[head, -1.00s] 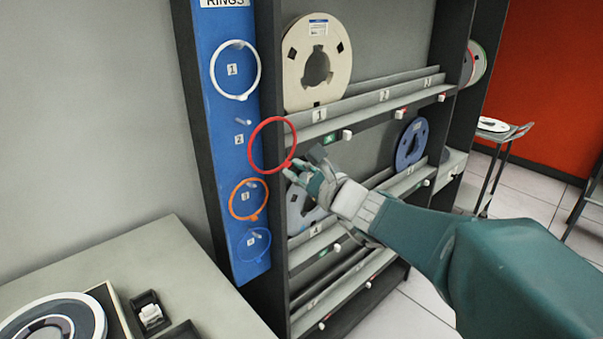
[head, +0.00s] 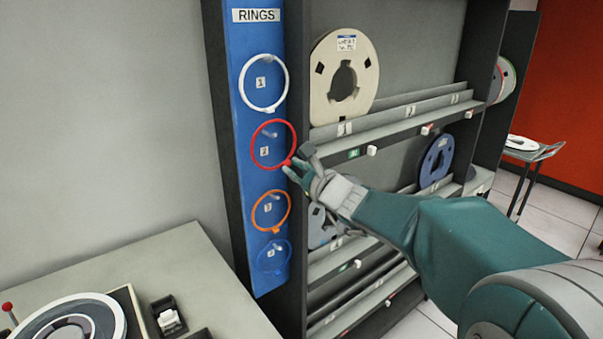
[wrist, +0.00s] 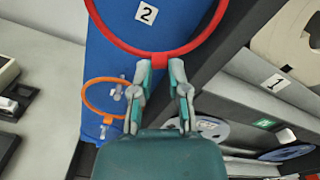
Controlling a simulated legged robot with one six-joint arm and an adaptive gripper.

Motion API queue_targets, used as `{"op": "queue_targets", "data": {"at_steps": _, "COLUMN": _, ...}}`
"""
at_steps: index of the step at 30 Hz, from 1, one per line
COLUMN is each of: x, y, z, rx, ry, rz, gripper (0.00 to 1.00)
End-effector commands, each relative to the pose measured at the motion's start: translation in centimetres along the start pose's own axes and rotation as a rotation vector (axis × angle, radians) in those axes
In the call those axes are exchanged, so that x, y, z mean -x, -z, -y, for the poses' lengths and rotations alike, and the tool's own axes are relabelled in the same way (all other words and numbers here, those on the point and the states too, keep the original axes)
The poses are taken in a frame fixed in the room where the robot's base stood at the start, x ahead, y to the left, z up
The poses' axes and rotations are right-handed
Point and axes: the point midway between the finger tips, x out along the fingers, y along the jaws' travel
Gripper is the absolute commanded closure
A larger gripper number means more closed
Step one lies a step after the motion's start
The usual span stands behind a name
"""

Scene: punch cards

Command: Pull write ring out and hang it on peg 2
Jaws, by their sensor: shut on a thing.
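A red ring (head: 254,151) is held by its tab in my gripper (head: 289,168), in front of the blue rings board (head: 238,170). The ring surrounds peg 2 (head: 271,134) and the "2" label in the head view; I cannot tell whether it rests on the peg. In the wrist view my gripper (wrist: 160,75) is shut on the tab at the bottom of the red ring (wrist: 190,47), and the "2" label (wrist: 147,14) shows inside the loop. A white ring (head: 284,84) hangs at position 1, an orange ring (head: 288,211) at 3 and a blue ring (head: 288,259) at 4.
A dark-framed shelf rack (head: 408,120) stands right of the board, holding a cream reel (head: 326,80) and a blue reel (head: 428,168). A grey desk (head: 140,265) with a tape reel (head: 112,310) lies at the lower left. Open floor is at the right.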

Motion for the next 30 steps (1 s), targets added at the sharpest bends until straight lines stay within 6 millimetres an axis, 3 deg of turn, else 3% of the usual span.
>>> {"op": "queue_targets", "data": {"at_steps": 9, "x": -2.8, "y": 0.0, "z": -0.1, "rx": -0.001, "ry": -0.001, "rz": 0.000, "gripper": 1.00}}
{"op": "queue_targets", "data": {"at_steps": 19, "x": -2.7, "y": 2.1, "z": -1.1, "rx": -0.001, "ry": -0.001, "rz": -0.001, "gripper": 1.00}}
{"op": "queue_targets", "data": {"at_steps": 30, "x": -2.7, "y": 2.3, "z": -1.2, "rx": -0.001, "ry": 0.000, "rz": 0.000, "gripper": 1.00}}
